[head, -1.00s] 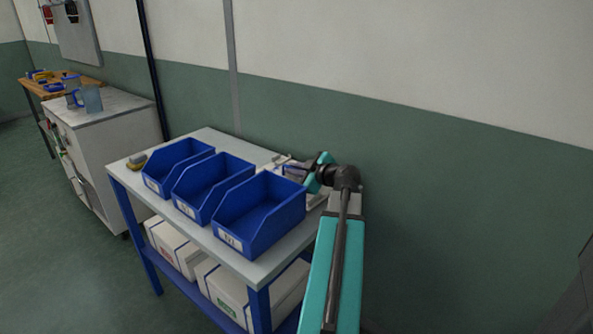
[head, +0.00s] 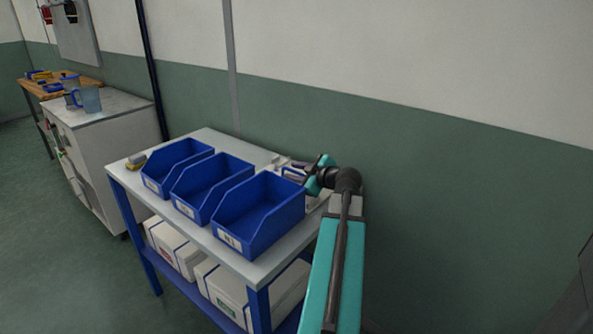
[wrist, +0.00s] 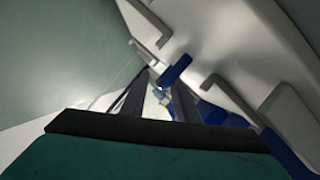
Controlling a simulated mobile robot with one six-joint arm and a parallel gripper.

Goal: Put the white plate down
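My gripper (head: 308,184) is at the back right of the blue-framed table, behind the right-hand blue bin. White pieces (head: 288,163) show beside it, partly hidden by the bin and my arm; I cannot tell which of them is the white plate. In the wrist view, two dark fingers of my gripper (wrist: 158,92) point away from the camera, with small pale and blue shapes between or beyond them. The view is too dark and tilted to show whether they grip anything.
Three blue bins (head: 240,243) stand in a row on the grey tabletop (head: 207,138). A small yellow and grey item (head: 136,162) lies at its left end. White boxes (head: 228,291) fill the lower shelf. The wall (head: 450,180) is close behind.

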